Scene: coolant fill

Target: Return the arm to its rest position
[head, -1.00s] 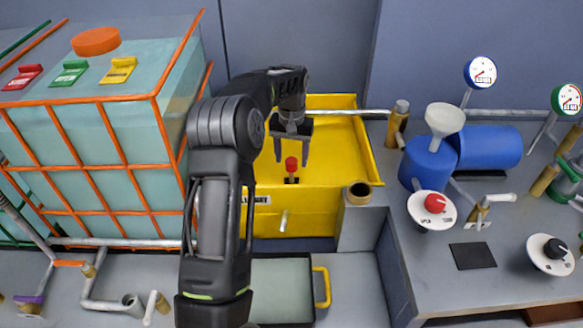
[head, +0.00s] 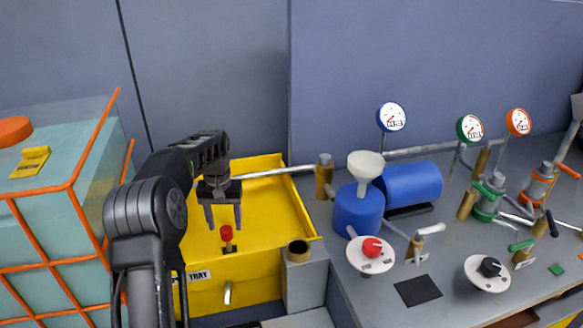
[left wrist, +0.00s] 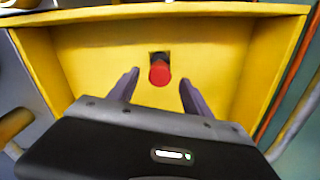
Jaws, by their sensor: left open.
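My left gripper (head: 223,216) is open and empty above the yellow tray (head: 275,215) in the head view. Its two fingers point down. A red-topped knob (head: 226,233) stands in the tray's near part, just below the fingertips and apart from them. In the left wrist view, the red knob (left wrist: 160,73) lies between and beyond the two open fingers (left wrist: 157,88). My left arm comes in from the lower left and hides part of the tray's left side. My right gripper is not in view.
A caged teal tank (head: 50,205) stands left of the tray.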

